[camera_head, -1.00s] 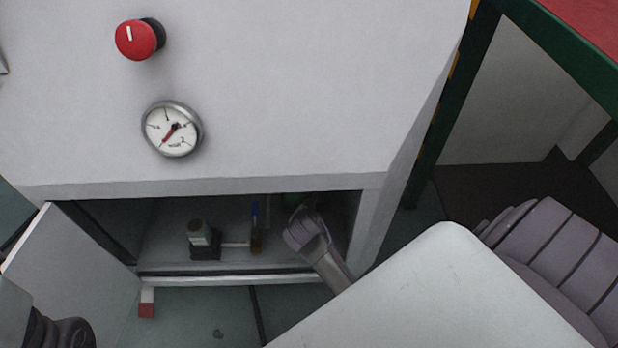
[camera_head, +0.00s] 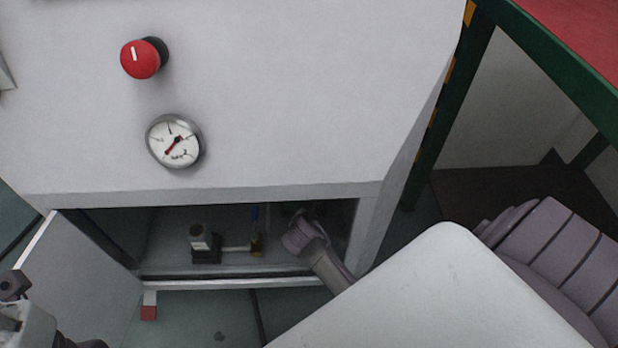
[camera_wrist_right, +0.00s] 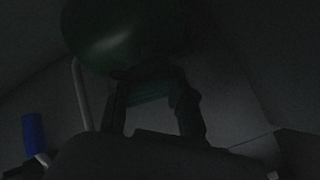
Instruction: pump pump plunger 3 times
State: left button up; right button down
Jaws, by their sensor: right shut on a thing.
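My right gripper (camera_head: 305,236) reaches into the right side of the open lower cabinet, its fingertips hidden in the head view. In the dark right wrist view, its fingers (camera_wrist_right: 152,92) are shut on a dark green part (camera_wrist_right: 150,96), which I take to be the pump plunger. This part sits just below a large rounded dark green body (camera_wrist_right: 125,30). How far the plunger is in or out cannot be told. At the lower left of the head view, part of my left arm shows, but no left fingers can be made out.
The white housing (camera_head: 290,90) has a red knob (camera_head: 140,59) and a gauge (camera_head: 174,141). The cabinet holds a dark-based fitting (camera_head: 204,245) and a blue-topped part (camera_head: 255,228). Its door (camera_head: 80,270) stands open at left. A green-framed table (camera_head: 560,60) stands at right.

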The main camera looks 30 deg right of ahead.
jog(key=shift+w+a+r, duration=0.35)
jog(key=shift+w+a, duration=0.15)
jog(key=shift+a, duration=0.15)
jog(key=shift+s+a+r+p, duration=0.1)
jog(key=shift+s+a+p, duration=0.15)
jog(key=shift+s+p, duration=0.05)
jog(key=s+a+p, duration=0.1)
jog(key=s, duration=0.1)
jog(key=s+a+p, duration=0.1)
jog(key=p, duration=0.1)
jog(key=shift+s+a, duration=0.1)
jog(key=shift+s, duration=0.25)
jog(key=shift+s+a+f, duration=0.15)
jog(key=shift+s+f, duration=0.15)
jog(key=shift+s, duration=0.3)
jog(key=shift+s, duration=0.1)
jog(key=shift+f, duration=0.1)
